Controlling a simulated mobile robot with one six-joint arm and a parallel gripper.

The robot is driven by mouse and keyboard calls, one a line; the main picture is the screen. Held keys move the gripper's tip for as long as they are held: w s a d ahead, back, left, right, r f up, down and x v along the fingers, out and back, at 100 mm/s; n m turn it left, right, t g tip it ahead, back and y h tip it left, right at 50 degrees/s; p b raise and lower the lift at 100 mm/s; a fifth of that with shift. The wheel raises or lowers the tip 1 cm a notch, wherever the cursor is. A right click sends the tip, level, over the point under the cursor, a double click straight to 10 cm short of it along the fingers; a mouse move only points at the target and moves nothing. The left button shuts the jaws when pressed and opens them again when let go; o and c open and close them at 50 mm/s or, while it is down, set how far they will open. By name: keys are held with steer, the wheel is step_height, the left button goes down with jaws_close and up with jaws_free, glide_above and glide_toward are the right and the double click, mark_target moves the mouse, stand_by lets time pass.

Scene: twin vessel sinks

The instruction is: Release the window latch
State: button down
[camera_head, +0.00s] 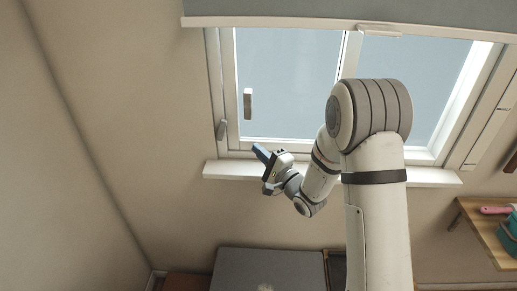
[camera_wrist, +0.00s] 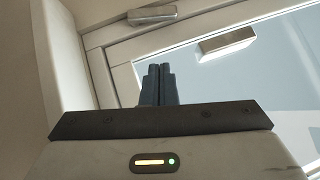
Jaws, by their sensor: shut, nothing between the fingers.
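The window (camera_head: 290,85) has a white frame and pale glass. A small grey lever-like piece (camera_head: 222,129) sits on the left side of the frame, near its lower corner. A second small grey block (camera_head: 248,104) shows upright in front of the glass. I cannot tell for sure which of the two is the latch. In the wrist view the frame piece (camera_wrist: 155,16) is at the top and the block (camera_wrist: 227,43) is at upper right. My gripper (camera_head: 261,152) is shut and empty, in front of the sill, right of and below the frame piece. Its fingertips (camera_wrist: 159,69) touch neither piece.
A white sill (camera_head: 430,177) runs under the window. A grey blind (camera_head: 290,20) hangs across the top. A wooden shelf (camera_head: 484,232) with a pink-handled item (camera_head: 495,210) is at right. The wall at left is bare.

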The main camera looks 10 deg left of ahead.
mark_target(222, 130)
steer(key=w+a+r+p, duration=0.2)
steer(key=w+a+p, duration=0.2)
steer(key=a, duration=0.4)
steer(key=shift+a+r, duration=0.2)
steer(key=shift+a, duration=0.15)
steer(key=shift+w, duration=0.1)
